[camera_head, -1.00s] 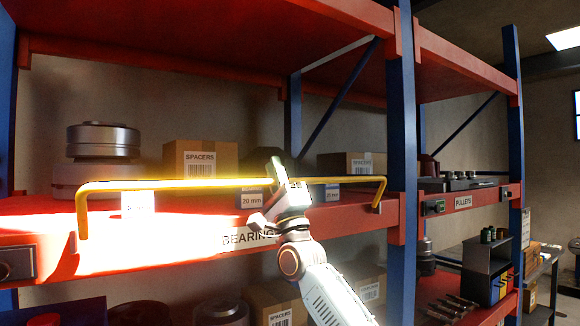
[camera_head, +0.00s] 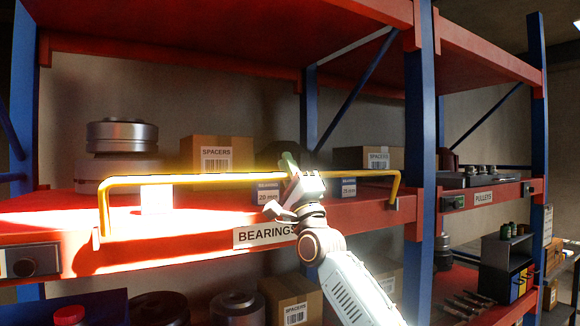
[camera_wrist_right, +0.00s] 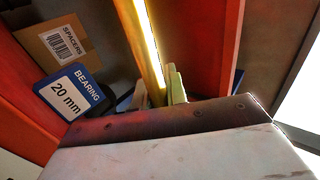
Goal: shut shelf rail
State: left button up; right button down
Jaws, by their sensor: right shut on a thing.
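A yellow shelf rail (camera_head: 225,179) runs across the front of the red shelf, with a bent-down leg at each end. Its left leg (camera_head: 103,212) reaches the shelf's front beam beside a dark latch box (camera_head: 32,262). Its right leg (camera_head: 396,188) comes down near the blue upright. My right gripper (camera_head: 290,168) is shut on the rail right of its middle, above the BEARINGS label (camera_head: 265,236). The right wrist view shows the rail (camera_wrist_right: 146,45) running into the fingers (camera_wrist_right: 172,86). My left gripper is not in view.
Behind the rail stand metal rotors (camera_head: 122,136), a SPACERS cardboard box (camera_head: 216,155) and blue 20 mm BEARING boxes (camera_head: 268,193). A second SPACERS box (camera_head: 368,159) is further right. A blue upright (camera_head: 420,130) stands right of the rail. Bright light washes out the left shelf front.

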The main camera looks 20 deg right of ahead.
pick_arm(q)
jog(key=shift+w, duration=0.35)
pick_arm(e)
jog(key=shift+w+a+f+g, duration=0.15)
jog(key=shift+w+f, duration=0.1)
jog(key=shift+f, duration=0.3)
jog(key=shift+w+a+f+g, duration=0.1)
jog(key=shift+w+f+g, duration=0.1)
jog(key=shift+f, duration=0.3)
jog(key=c, duration=1.7)
grip_release()
jog(key=shift+c, duration=0.2)
jog(key=o, duration=0.3)
jog(key=shift+w+f, duration=0.1)
jog(key=shift+w, duration=0.25)
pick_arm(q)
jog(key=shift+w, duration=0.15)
pick_arm(e)
jog(key=shift+s, duration=0.1)
